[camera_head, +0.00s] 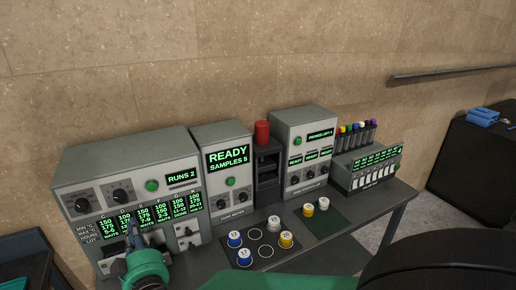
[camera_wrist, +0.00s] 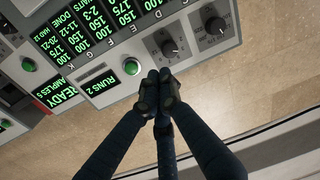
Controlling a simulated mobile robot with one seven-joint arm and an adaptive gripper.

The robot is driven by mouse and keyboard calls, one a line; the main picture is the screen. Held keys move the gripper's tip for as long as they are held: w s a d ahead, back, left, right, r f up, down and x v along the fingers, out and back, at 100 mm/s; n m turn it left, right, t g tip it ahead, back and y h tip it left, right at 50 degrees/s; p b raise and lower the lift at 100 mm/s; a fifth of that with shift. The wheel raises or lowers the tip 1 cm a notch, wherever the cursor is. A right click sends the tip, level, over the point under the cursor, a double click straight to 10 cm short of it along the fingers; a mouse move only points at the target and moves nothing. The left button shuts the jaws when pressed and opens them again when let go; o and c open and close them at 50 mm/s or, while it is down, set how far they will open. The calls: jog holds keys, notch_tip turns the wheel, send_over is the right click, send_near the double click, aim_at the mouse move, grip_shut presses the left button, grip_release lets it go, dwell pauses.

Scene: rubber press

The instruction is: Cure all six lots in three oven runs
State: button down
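The oven unit (camera_head: 127,190) stands at the left of the bench. Its display reads RUNS 2 (camera_head: 182,177), with a green button (camera_head: 152,185), two dials and a lot table. Some lot columns read WAITS and the right ones read DONE. My gripper (camera_wrist: 158,80) is shut, with its fingertips together in front of the oven panel, between the oven's green button (camera_wrist: 132,66) and a dial (camera_wrist: 170,47). Whether it touches the panel is unclear. A black tray (camera_head: 236,263) holds several numbered pots; two more pots (camera_head: 323,203) (camera_head: 308,210) stand on a green mat (camera_head: 318,226).
Beside the oven, a tester (camera_head: 228,165) reads READY, SAMPLES 5. A red cylinder (camera_head: 262,132) tops a dark stand (camera_head: 266,170). Further right are another control box (camera_head: 304,135) and a row of coloured-capped tubes (camera_head: 355,132). My arm hides the bench's front left. A metal rail (camera_head: 450,73) runs along the wall.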

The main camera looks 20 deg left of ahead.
aim_at(153, 190)
jog(key=w+d+m+p, duration=0.1)
jog(key=d+m, duration=0.2)
jog(key=m, duration=0.8)
jog(key=w+d+m+h+p, duration=0.1)
jog(key=w+d+m, duration=0.1)
jog(key=m, duration=0.9)
jog(key=shift+d+t+p, duration=0.4)
jog(key=shift+d, duration=0.5)
jog(key=shift+a, duration=0.1)
jog(key=x, duration=1.3)
jog(key=shift+w+a, duration=0.25)
jog(key=shift+w, duration=0.05)
